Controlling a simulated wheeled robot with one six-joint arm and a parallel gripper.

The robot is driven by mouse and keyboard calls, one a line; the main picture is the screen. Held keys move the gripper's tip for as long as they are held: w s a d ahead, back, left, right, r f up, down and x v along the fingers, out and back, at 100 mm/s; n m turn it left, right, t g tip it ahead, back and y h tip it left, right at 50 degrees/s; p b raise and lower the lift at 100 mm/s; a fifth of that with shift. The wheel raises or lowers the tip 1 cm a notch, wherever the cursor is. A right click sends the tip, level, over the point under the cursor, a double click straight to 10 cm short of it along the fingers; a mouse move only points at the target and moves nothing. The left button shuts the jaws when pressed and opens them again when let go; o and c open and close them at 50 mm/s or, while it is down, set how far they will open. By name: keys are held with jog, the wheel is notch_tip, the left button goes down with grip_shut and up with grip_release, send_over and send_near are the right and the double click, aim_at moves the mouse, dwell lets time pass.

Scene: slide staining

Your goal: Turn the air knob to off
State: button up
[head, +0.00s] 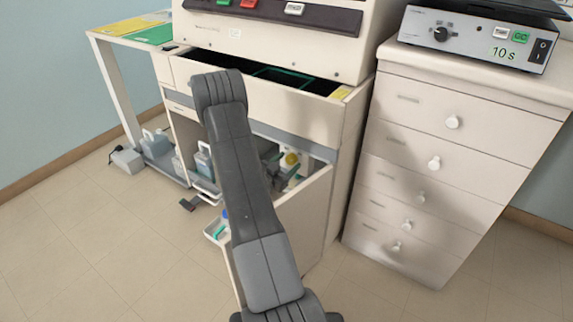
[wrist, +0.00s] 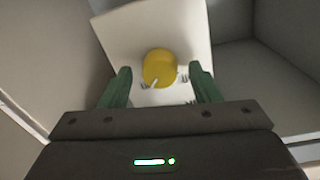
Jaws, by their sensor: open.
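The air knob is a round yellow knob (wrist: 159,66) on a white panel (wrist: 120,30) in the wrist view. A pale pointer mark on it points down and slightly left; small dark markings beside it are too small to read. My gripper (wrist: 160,72) is open, with one green finger on each side of the knob. Gaps show between the fingers and the knob, and I cannot tell how far the tips are from the panel. In the head view a small yellow thing (head: 291,158), likely the knob, shows inside the open lower cabinet. My arm hides much of that cabinet, and the fingers are not clear there.
An open cabinet door (head: 300,215) stands out in front at the lower right. An open drawer (head: 325,95) juts out above. A drawer chest (head: 455,130) with a control box (head: 475,38) stands to the right. Grey walls surround the panel in the wrist view. The floor (head: 80,240) at left is mostly clear.

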jog(key=c, duration=1)
jog(key=shift+n, duration=0.4)
jog(key=n+p, duration=0.1)
jog(key=n, duration=0.2)
jog(key=shift+n, duration=0.4)
jog(key=n+p, duration=0.1)
jog(key=n, duration=0.3)
jog(key=shift+n, duration=0.4)
jog(key=n+p, duration=0.1)
jog(key=n, duration=0.3)
jog(key=shift+n+t, duration=0.3)
jog(key=shift+t, duration=0.1)
jog(key=n+p, duration=0.1)
jog(key=n, duration=0.3)
jog(key=shift+f, duration=0.15)
jog(key=shift+n, duration=0.4)
